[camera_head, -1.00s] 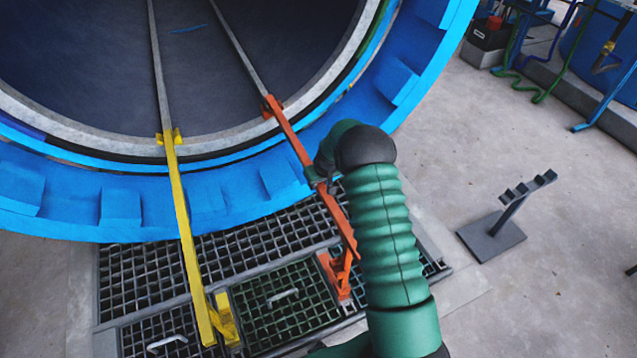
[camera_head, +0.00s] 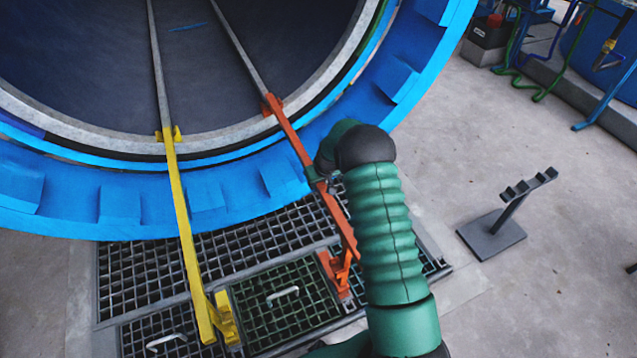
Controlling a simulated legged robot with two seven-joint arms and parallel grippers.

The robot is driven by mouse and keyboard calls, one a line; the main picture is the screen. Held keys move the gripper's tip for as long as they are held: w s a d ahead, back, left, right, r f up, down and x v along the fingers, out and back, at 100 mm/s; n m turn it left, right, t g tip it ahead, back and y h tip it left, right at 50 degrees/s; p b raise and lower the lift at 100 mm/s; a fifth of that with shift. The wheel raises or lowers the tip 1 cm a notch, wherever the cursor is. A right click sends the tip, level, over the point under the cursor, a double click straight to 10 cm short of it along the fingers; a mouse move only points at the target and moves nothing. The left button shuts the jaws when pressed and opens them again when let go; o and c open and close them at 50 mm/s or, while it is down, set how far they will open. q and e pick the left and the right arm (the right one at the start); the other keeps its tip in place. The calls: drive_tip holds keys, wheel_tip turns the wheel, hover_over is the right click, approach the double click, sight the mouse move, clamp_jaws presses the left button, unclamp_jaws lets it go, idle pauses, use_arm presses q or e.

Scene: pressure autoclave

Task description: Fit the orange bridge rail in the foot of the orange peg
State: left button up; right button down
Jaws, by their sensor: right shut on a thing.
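The orange bridge rail (camera_head: 291,137) slants from the autoclave's rim down toward the floor grating. Its upper end sits at an orange bracket (camera_head: 271,104) on the rim, beside the end of a grey inner rail. Its lower end is at or just above an orange support (camera_head: 338,272) on the grating, which looks like the orange peg's foot; whether it is seated I cannot tell. My right gripper (camera_head: 318,180) is shut on the rail near its middle, its fingers partly hidden by my green arm. My left gripper is not in view.
A yellow rail (camera_head: 184,225) runs parallel on the left, from a yellow bracket on the rim to a yellow foot (camera_head: 226,318). The blue autoclave ring (camera_head: 235,205) fills the upper left. A grey stand (camera_head: 492,236) is on the open floor at right.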

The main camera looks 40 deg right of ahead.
drive_tip(key=shift+r, duration=0.2)
drive_tip(key=shift+w+r+p, duration=0.1)
drive_tip(key=shift+r+p, duration=1)
drive_tip(key=shift+r, duration=0.15)
drive_tip(key=shift+f, duration=0.35)
drive_tip(key=shift+r+p, duration=0.1)
drive_tip(key=shift+p, duration=0.6)
idle(1.2)
drive_tip(key=shift+f+b, duration=0.65)
drive_tip(key=shift+f, duration=0.5)
idle(0.3)
drive_tip(key=shift+r, duration=0.1)
idle(0.3)
drive_tip(key=shift+r+p, duration=1.15)
drive_tip(key=shift+r, duration=0.2)
drive_tip(key=shift+f, duration=0.15)
